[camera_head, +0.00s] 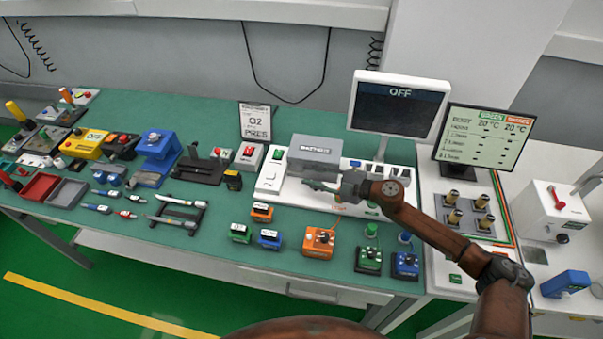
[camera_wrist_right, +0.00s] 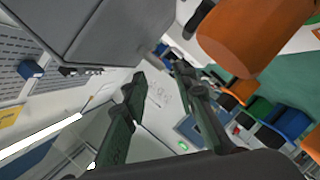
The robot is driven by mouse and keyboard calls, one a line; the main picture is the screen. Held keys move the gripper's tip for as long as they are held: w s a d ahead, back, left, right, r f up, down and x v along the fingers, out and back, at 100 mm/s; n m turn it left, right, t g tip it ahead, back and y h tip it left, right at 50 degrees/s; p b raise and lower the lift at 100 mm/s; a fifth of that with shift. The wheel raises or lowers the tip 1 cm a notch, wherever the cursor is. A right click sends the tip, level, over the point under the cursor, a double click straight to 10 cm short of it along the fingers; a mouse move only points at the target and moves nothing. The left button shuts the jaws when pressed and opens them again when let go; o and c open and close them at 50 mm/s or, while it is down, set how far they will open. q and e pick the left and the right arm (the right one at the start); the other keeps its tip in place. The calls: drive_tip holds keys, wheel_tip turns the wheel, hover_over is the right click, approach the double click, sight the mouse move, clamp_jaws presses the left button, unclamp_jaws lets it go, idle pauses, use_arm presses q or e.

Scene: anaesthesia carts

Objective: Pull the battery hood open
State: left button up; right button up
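My right gripper (camera_head: 312,186) is just in front of and below the hood's front face. In the right wrist view a large grey box, apparently the hood (camera_wrist_right: 110,30), fills the upper left. The two dark green fingers of my right gripper (camera_wrist_right: 160,76) stand apart with nothing between them. I cannot tell whether a finger touches the hood. My left gripper is not in view.
A monitor reading OFF (camera_head: 397,106) stands behind and right of the hood. An O2 PRES sign (camera_head: 256,121) stands to its left. Orange (camera_head: 319,241), green (camera_head: 369,259) and blue (camera_head: 405,264) blocks line the bench's front. My right arm crosses above the bench.

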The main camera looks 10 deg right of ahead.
sight(301, 173)
drive_tip(key=x, duration=0.4)
drive_tip(key=shift+w+f, duration=0.1)
drive_tip(key=shift+c, duration=0.4)
clamp_jaws()
drive_tip(key=shift+f, duration=0.1)
